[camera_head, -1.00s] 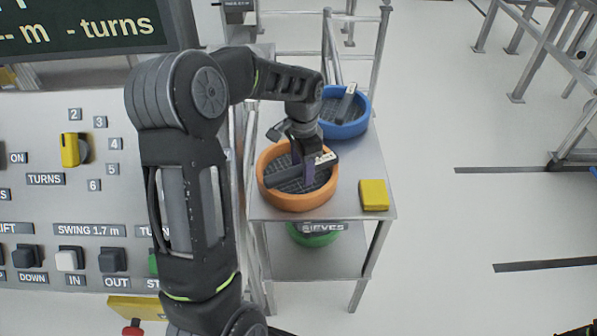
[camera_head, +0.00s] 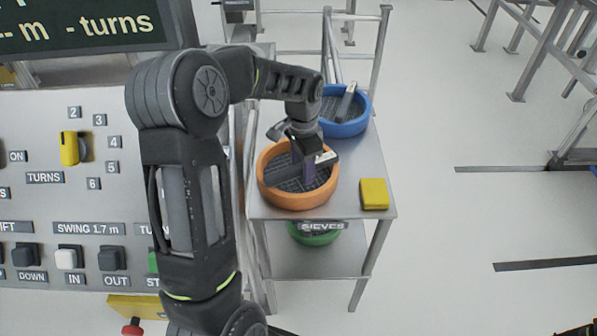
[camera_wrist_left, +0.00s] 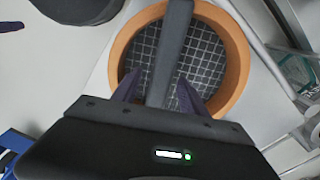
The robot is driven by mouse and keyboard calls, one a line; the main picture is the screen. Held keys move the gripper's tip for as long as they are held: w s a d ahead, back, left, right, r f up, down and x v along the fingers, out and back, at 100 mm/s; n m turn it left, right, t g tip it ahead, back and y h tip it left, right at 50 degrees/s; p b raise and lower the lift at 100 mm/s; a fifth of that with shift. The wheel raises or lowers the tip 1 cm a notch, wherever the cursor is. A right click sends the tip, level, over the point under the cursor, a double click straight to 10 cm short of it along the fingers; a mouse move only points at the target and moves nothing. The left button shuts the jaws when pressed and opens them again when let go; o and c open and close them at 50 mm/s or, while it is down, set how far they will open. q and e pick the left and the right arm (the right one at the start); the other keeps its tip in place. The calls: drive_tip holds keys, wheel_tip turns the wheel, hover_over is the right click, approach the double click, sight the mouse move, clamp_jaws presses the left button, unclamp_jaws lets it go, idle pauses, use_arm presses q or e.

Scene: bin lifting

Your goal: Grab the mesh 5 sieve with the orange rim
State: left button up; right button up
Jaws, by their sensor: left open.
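The orange-rimmed sieve (camera_head: 298,201) sits on the top shelf of a metal cart, with a dark mesh and a dark bar across its middle. In the left wrist view the orange rim (camera_wrist_left: 237,62) surrounds a square mesh, and the bar (camera_wrist_left: 168,55) runs toward my gripper. My left gripper (camera_head: 308,176) is above the sieve, pointing down. Its purple fingers (camera_wrist_left: 158,97) are open, one on each side of the bar. Whether they touch it, I cannot tell. My right gripper is not in view.
A blue-rimmed sieve (camera_head: 345,129) stands behind on the same shelf (camera_head: 350,190). A yellow block (camera_head: 374,194) lies at the front right corner. A green sieve (camera_head: 314,238) is on the lower shelf. A control panel (camera_head: 70,200) stands left.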

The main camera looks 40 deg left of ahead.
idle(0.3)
use_arm(q)
clamp_jaws()
idle(0.4)
idle(0.9)
